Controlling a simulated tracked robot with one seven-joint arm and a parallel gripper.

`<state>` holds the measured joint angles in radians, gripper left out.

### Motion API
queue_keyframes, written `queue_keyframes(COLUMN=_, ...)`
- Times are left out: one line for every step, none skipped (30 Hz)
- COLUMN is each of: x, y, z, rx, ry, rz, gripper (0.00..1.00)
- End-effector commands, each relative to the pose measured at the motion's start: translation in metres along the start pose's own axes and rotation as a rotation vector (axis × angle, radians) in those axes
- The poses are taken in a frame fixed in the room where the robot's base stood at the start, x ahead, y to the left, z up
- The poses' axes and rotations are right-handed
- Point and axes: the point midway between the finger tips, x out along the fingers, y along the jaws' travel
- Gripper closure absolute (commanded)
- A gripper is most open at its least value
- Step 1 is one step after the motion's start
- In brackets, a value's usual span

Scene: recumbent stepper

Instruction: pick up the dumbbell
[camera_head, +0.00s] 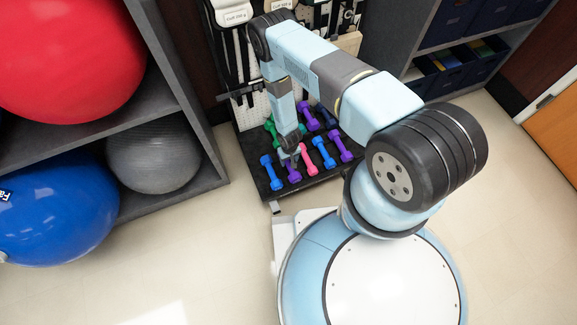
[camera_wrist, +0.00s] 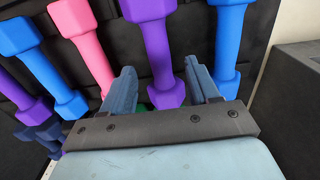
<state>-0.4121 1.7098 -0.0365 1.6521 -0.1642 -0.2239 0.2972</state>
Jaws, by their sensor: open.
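Several dumbbells lie in rows on a low black rack (camera_head: 325,178). The front row in the head view runs blue (camera_head: 269,172), purple (camera_head: 293,174), pink (camera_head: 308,162), blue (camera_head: 324,156) and purple (camera_head: 341,148). My gripper (camera_head: 290,156) is over the purple one, second from the left. In the wrist view, my gripper (camera_wrist: 160,72) is open and empty, with that purple dumbbell (camera_wrist: 157,45) showing between its two fingers. The pink dumbbell (camera_wrist: 83,40) is left of the fingers and a blue one (camera_wrist: 230,45) is behind the right finger. I cannot tell how deep the fingers reach.
Green (camera_head: 271,128), purple (camera_head: 307,116) and dark blue (camera_head: 327,117) dumbbells lie farther back. A grey shelf (camera_head: 195,120) with red, blue and grey balls stands left. Another shelf (camera_head: 425,40) with dark bins stands at the back right. Bare floor (camera_head: 235,235) lies in front.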

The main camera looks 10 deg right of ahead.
Motion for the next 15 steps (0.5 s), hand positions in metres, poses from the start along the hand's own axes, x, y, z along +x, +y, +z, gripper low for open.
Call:
queue_keyframes(x=0.006, y=0.0, z=0.001, rx=0.0, ry=-0.001, rz=0.0, gripper=0.4)
queue_keyframes(x=0.01, y=0.001, z=0.001, rx=0.0, ry=-0.001, rz=0.0, gripper=0.4)
queue_keyframes(x=0.015, y=0.001, z=0.001, rx=0.0, ry=-0.002, rz=0.001, gripper=0.4)
queue_keyframes(x=0.019, y=0.001, z=0.001, rx=0.0, ry=-0.001, rz=0.001, gripper=0.4)
queue_keyframes(x=0.023, y=0.001, z=0.001, rx=0.0, ry=-0.001, rz=0.001, gripper=0.4)
queue_keyframes(x=0.029, y=0.002, z=0.001, rx=0.0, ry=-0.002, rz=0.001, gripper=0.4)
queue_keyframes(x=0.032, y=0.001, z=0.0, rx=0.0, ry=-0.001, rz=0.0, gripper=0.4)
queue_keyframes(x=0.035, y=0.001, z=0.0, rx=0.0, ry=-0.001, rz=0.0, gripper=0.4)
queue_keyframes(x=0.039, y=0.001, z=0.0, rx=-0.001, ry=-0.001, rz=0.0, gripper=0.4)
queue_keyframes(x=0.041, y=0.001, z=0.0, rx=-0.001, ry=-0.001, rz=0.0, gripper=0.4)
queue_keyframes(x=0.043, y=0.001, z=0.0, rx=-0.001, ry=0.0, rz=0.0, gripper=0.4)
queue_keyframes(x=0.045, y=0.001, z=0.0, rx=-0.001, ry=0.0, rz=0.0, gripper=0.4)
queue_keyframes(x=0.046, y=0.001, z=0.0, rx=0.0, ry=0.0, rz=0.0, gripper=0.4)
queue_keyframes(x=0.046, y=0.001, z=0.0, rx=0.0, ry=0.0, rz=0.0, gripper=0.4)
queue_keyframes(x=0.047, y=0.001, z=0.0, rx=0.0, ry=0.0, rz=0.0, gripper=0.4)
